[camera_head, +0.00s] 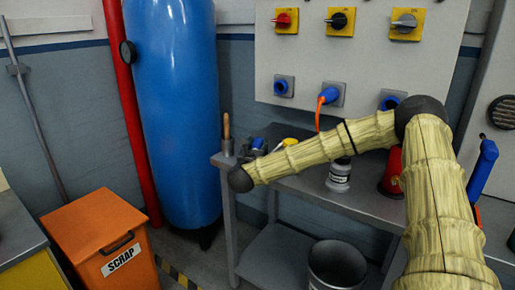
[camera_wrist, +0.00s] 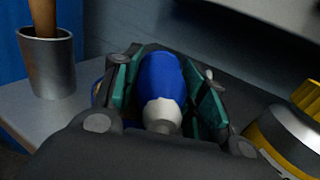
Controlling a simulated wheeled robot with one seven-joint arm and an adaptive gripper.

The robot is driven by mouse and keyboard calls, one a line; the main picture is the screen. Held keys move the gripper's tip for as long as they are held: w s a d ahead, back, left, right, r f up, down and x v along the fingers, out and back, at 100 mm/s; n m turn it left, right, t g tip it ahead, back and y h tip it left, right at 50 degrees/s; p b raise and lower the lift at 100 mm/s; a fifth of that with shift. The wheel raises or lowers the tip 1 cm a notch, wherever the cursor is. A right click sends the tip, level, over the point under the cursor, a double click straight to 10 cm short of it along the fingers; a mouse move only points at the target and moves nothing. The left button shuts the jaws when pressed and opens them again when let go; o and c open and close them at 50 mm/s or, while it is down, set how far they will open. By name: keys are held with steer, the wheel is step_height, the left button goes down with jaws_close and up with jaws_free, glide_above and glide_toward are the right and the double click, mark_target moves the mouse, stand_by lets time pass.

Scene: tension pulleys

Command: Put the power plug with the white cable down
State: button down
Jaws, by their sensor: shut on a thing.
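The power plug (camera_wrist: 160,82) is blue with a white rear end, and in the wrist view it sits between the two teal pads of my gripper (camera_wrist: 163,90). My gripper is shut on it. In the head view a blue part of the plug (camera_head: 258,143) shows at the left end of the grey workbench (camera_head: 300,182), beside the dark gripper (camera_head: 252,151). The white cable beyond the plug's rear end is not clearly visible. I cannot tell whether the plug touches the bench top.
A metal cup (camera_wrist: 47,65) with a wooden handle stands left of my gripper. A yellow-topped grey can (camera_wrist: 290,135) stands close on the right. A wall panel (camera_head: 300,60) holds switches and blue sockets; an orange cable (camera_head: 320,108) hangs from the middle socket.

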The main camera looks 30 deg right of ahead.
steer(key=shift+f, duration=0.3)
steer(key=c, duration=0.8)
jaws_free()
steer(key=shift+r, duration=0.2)
